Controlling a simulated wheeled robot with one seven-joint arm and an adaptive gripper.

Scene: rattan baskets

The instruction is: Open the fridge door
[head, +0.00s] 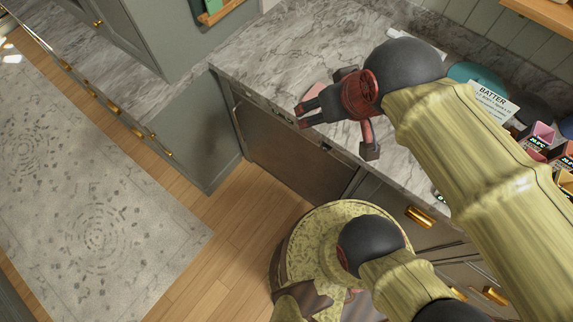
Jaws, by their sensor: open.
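My gripper (302,116) is in the upper middle of the head view, above the grey marble counter (262,52) near its front edge. Its two dark fingers point left and are apart, with nothing between them. A dark metal-fronted appliance (285,150) is built in under the counter, below and left of my gripper. A narrow control strip runs along its top. I cannot tell whether it is a fridge. No door that is clearly a fridge door shows. My gripper touches no handle.
Grey-green cabinets (198,135) with brass handles stand on the left. Drawers with a brass pull (420,216) are at lower right. Small boxes (538,136) and a "BATTER" card (490,100) sit at the counter's right. Wood floor (215,225) and a patterned rug (95,215) lie clear.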

